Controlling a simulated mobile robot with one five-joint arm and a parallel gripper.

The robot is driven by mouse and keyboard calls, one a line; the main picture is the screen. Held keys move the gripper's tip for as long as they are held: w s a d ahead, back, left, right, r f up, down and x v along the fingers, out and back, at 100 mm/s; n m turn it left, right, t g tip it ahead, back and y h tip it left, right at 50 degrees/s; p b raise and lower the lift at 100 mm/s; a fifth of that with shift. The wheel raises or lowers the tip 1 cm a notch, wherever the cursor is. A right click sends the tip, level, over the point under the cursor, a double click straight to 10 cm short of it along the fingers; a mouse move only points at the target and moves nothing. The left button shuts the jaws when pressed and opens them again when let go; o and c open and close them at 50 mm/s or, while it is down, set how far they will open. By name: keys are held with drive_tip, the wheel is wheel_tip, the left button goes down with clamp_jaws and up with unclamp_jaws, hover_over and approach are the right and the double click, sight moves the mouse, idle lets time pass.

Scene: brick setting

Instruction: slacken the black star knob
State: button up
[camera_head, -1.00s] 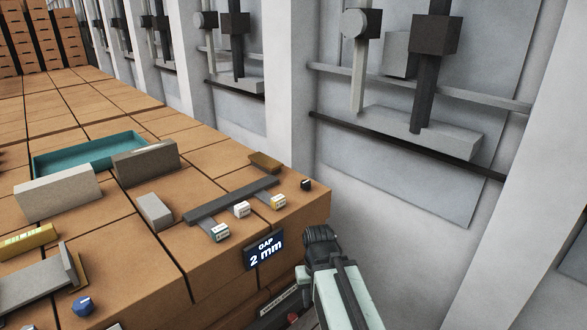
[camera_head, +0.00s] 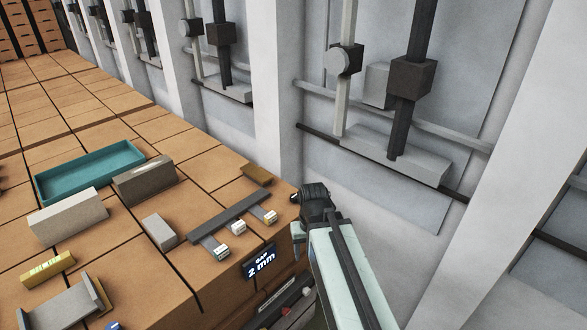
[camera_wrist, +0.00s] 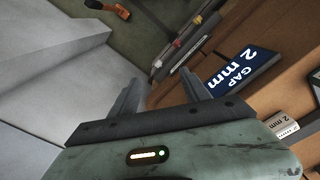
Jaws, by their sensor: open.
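I cannot make out a star-shaped knob for certain. A small black piece (camera_head: 295,193) sits at the near right corner of the brick bench, partly covered by my arm; its shape is too small to tell. My gripper shows in the wrist view (camera_wrist: 160,78), its two grey fingers apart with nothing between them. A dark bar with pale labelled blocks (camera_head: 238,227) lies on the bench beside that corner.
A blue "GAP 2 mm" sign (camera_head: 260,262) hangs on the bench's front edge, close right of my fingers in the wrist view (camera_wrist: 240,68). A teal tray (camera_head: 90,172) and grey blocks (camera_head: 67,219) stand further left. The pale wall (camera_head: 330,200) is close on the right.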

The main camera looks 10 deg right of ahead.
drive_tip(key=w+r+m+p, duration=0.1)
drive_tip(key=w+r+p, duration=0.4)
drive_tip(key=r+p, duration=0.3)
drive_tip(key=r+m, duration=0.2)
drive_tip(key=m, duration=0.5)
hover_over(294, 196)
drive_tip(key=shift+w+d+f+g+b, duration=0.1)
drive_tip(key=shift+w+f+g+b, duration=0.1)
drive_tip(key=shift+g+b, duration=0.1)
drive_tip(key=shift+s+f, duration=0.15)
drive_tip(key=shift+f, duration=0.05)
wheel_tip(294, 196, down, 8)
drive_tip(key=b, duration=0.8)
drive_tip(key=shift+r, duration=0.35)
clamp_jaws()
